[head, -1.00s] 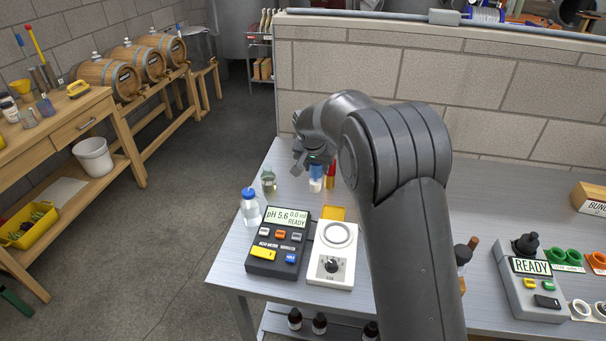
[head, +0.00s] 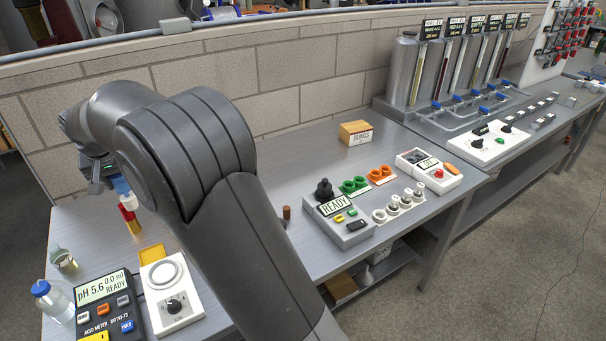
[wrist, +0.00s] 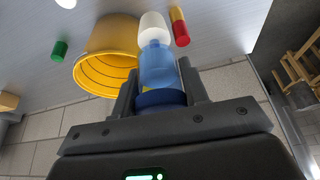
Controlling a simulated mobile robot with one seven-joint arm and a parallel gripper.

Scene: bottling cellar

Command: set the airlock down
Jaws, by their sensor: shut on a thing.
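My gripper (wrist: 158,78) is shut on the airlock (wrist: 157,66), a translucent blue body with a white end (wrist: 153,27) and a darker blue ring between the fingers. In the head view my gripper (head: 112,182) is at the left, partly behind my arm. The airlock's blue part (head: 122,186) shows just beside it, over the left part of the grey bench (head: 240,178). I cannot tell whether its white end touches the bench.
A red-and-yellow tube (head: 132,221) is close to the airlock. The pH meter (head: 103,302), white stirrer (head: 172,300), blue-capped bottle (head: 52,302) and small jar (head: 64,261) stand nearby. A yellow vessel (wrist: 105,62) is beside the airlock in the wrist view.

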